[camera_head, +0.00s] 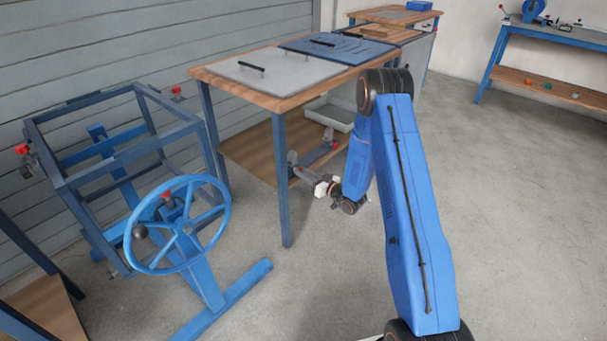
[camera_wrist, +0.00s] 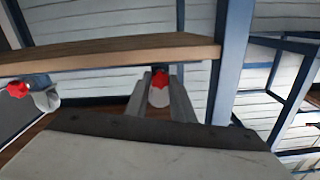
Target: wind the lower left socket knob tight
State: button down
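In the wrist view a red knob (camera_wrist: 160,79) shows between the tips of my gripper (camera_wrist: 160,84), with a pale round part just below it. The two grey fingers stand apart, one on each side of the knob. I cannot tell whether they touch it. A second red knob (camera_wrist: 18,89) on a grey socket is at the left edge of the wrist view. In the head view my gripper (camera_head: 297,167) is at the front edge of the lower shelf, near the front table leg. The knob at my fingers is hidden there. The other red knob (camera_head: 333,145) shows further right.
The blue table leg (camera_wrist: 230,60) stands close right of my gripper. The lower shelf (camera_head: 245,150) holds a grey bin (camera_head: 330,113). A blue handwheel (camera_head: 130,240) and a blue frame stand left. The floor right of my arm is clear.

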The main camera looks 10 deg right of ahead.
jog(key=shift+n, duration=2.3)
jog(key=c, duration=1.5)
grip_release()
jog(key=shift+s, duration=0.1)
jog(key=v, duration=1.7)
jog(key=shift+s+d, duration=0.1)
